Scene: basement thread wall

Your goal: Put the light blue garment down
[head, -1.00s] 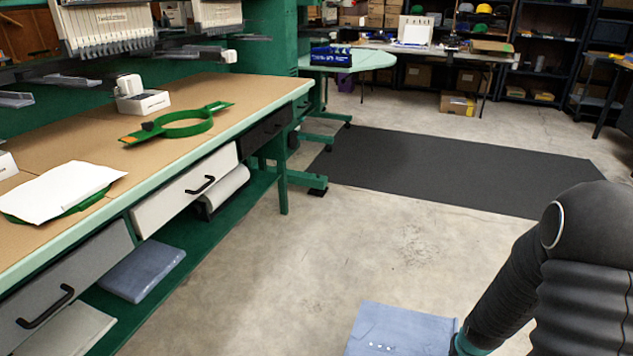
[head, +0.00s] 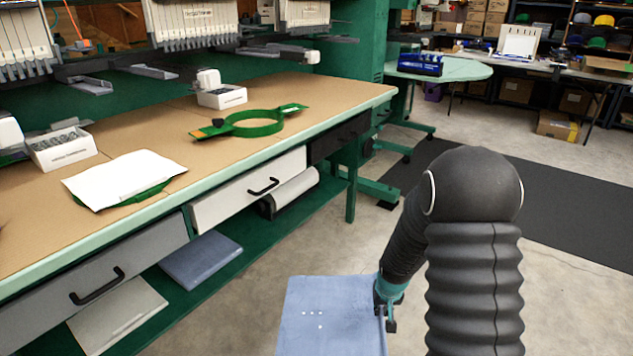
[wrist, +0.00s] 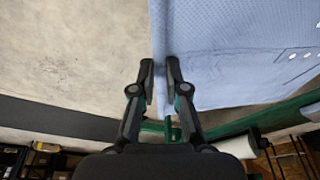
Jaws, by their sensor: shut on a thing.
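The light blue garment (head: 325,318) is a flat folded piece with a few small white dots. It is held out in front of the bench at the bottom of the head view. My gripper (head: 385,306) is at its right edge, partly hidden by my arm. In the wrist view the two fingers of my gripper (wrist: 160,80) are shut on an edge of the light blue garment (wrist: 235,60). The garment hangs clear of the concrete floor, with its lower end cut off by the head view.
A workbench (head: 340,105) holds a green hoop (head: 255,124), a white cloth (head: 115,178) and small boxes. Its lower shelf (head: 240,262) carries a folded blue-grey cloth (head: 201,258) and a pale one (head: 118,318). A dark mat (head: 560,215) lies on the floor at right.

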